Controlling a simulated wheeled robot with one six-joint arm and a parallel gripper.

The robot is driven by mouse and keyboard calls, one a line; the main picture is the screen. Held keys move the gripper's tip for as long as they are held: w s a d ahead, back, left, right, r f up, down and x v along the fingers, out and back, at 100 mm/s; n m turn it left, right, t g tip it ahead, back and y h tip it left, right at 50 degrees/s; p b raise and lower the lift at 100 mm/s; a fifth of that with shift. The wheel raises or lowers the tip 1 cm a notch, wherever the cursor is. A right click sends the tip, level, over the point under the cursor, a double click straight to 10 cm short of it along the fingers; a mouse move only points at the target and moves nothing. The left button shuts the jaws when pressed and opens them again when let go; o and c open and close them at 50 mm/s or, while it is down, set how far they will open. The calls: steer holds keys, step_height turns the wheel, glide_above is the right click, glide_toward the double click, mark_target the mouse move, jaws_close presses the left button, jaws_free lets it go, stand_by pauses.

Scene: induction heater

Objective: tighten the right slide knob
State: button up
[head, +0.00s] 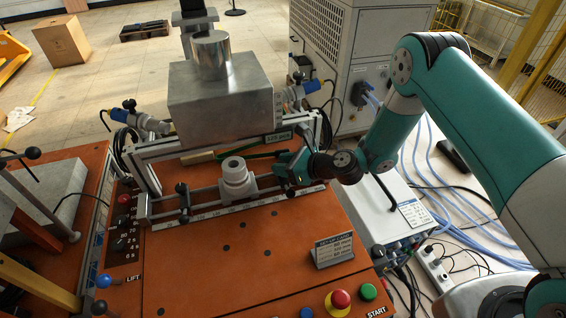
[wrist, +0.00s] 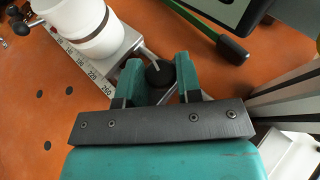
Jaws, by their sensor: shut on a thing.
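The right slide knob is a small black round knob (wrist: 159,74) on a thin metal stem, beside the metal slide block (wrist: 135,78) at the ruler's end. My gripper (wrist: 160,76) has its teal fingers on both sides of the knob and is shut on it. In the head view my gripper (head: 287,168) is at the right end of the slide rail (head: 215,203) and hides the knob. Whether the knob is fully tight cannot be seen. The left slide knob (head: 182,188) is black and stands upright at the rail's left part.
A white ringed cylinder (head: 236,172) stands on the rail between the knobs. A large metal block (head: 221,97) sits behind on a frame. The orange top (head: 220,270) in front is mostly clear, with a sign (head: 333,250) and buttons.

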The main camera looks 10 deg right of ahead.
steer(key=m+t+h+p, duration=0.1)
steer(key=m+t+h, duration=0.1)
steer(key=m+t, duration=0.1)
steer(key=shift+s+a+r+p, duration=0.15)
steer(key=shift+r+p, duration=0.05)
steer(key=shift+p, duration=0.2)
steer(key=shift+m+t+h+p, duration=0.5)
steer(key=shift+m+h+p, duration=0.2)
steer(key=shift+f, duration=0.15)
steer(key=o, duration=0.9)
steer(key=shift+s, duration=0.1)
